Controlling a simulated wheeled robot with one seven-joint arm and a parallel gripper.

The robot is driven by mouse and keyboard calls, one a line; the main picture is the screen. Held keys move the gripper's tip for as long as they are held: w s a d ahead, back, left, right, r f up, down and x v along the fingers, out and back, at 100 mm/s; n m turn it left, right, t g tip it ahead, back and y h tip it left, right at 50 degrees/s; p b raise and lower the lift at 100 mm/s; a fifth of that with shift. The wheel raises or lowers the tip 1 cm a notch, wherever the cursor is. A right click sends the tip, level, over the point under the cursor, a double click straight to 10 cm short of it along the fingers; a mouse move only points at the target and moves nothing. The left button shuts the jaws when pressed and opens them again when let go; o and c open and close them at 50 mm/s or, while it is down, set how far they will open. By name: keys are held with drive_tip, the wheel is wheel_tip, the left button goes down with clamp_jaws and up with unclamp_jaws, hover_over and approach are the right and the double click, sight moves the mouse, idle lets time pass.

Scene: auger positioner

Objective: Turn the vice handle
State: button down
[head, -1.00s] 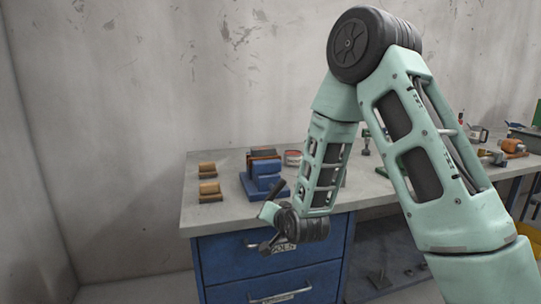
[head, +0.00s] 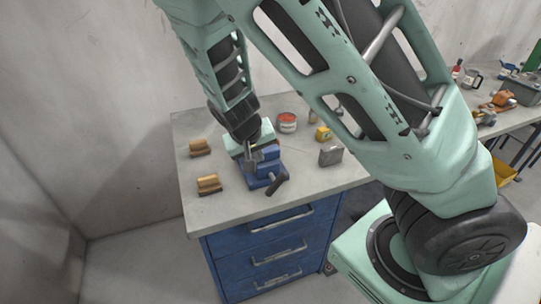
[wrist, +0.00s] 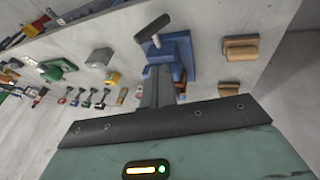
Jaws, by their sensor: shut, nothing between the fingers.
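The blue vice (head: 258,180) stands on the workbench near its front edge. Its dark handle (head: 277,182) sticks out at the vice's front right and slants upward. In the wrist view the vice (wrist: 183,50) is at the upper middle, with the handle (wrist: 152,28) reaching out to its left. My gripper (head: 251,163) is at the vice, just behind and left of the handle in the head view. Its shut, empty fingers (wrist: 158,75) point towards the vice in the wrist view. Whether they touch the vice is not clear. The gripper hides part of the vice.
Two wooden blocks (head: 208,184) (head: 200,147) lie left of the vice. A red can (head: 287,122), a yellow item (head: 323,133) and a grey block (head: 330,155) stand to its right. Blue drawers (head: 270,255) are below the bench top. A second bench is at right.

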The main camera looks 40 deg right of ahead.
drive_tip(key=p, duration=0.2)
approach(277, 178)
wheel_tip(277, 178, down, 3)
drive_tip(key=w, duration=0.2)
drive_tip(key=shift+s+d+f+p, duration=0.2)
drive_tip(key=shift+d+f+p, duration=0.1)
drive_tip(key=shift+d+f, duration=0.3)
drive_tip(key=shift+s+d+f, duration=0.15)
drive_tip(key=shift+d+f, duration=0.4)
